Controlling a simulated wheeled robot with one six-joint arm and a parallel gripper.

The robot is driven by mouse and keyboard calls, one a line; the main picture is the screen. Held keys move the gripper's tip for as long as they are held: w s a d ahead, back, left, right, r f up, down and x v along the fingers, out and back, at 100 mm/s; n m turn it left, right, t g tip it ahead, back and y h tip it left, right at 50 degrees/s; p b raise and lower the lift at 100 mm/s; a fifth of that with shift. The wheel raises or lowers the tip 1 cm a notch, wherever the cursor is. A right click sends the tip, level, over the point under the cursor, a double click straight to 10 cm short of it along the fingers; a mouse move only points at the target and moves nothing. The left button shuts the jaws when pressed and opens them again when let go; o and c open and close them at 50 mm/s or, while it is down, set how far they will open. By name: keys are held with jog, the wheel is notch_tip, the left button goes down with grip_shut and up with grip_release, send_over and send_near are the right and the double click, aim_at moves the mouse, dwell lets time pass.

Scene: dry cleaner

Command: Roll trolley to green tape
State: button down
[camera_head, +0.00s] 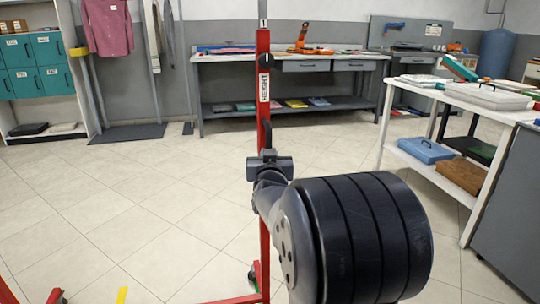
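The trolley has a tall red upright post (263,100) with a white "HEIGHT" label and black knob. Its red base bars and dark casters (252,276) show at the bottom of the view. My arm reaches in from the lower right, its thick black joint covering part of the trolley's lower right side. My gripper (268,160) is at the post, around mid-height, below a small black part. Its fingers are too small and overlapped to tell whether they close on the post. No green tape shows; a short yellow strip (122,295) lies on the floor at the bottom left.
A grey workbench (290,65) stands along the back wall. A white table (490,95) with a lower shelf of boxes and a grey cabinet (512,210) stand at the right. Teal lockers (38,65) stand at the left. The tiled floor at left and centre is clear.

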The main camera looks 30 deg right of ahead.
jog(key=shift+d, duration=0.15)
jog(key=c, duration=1.5)
grip_release()
jog(key=shift+s+d, duration=0.1)
jog(key=shift+d, duration=0.05)
jog(key=shift+o, duration=0.2)
jog(key=p+v, duration=0.2)
jog(key=v, duration=0.8)
jog(key=shift+s+a, duration=0.25)
jog(key=shift+s, duration=0.1)
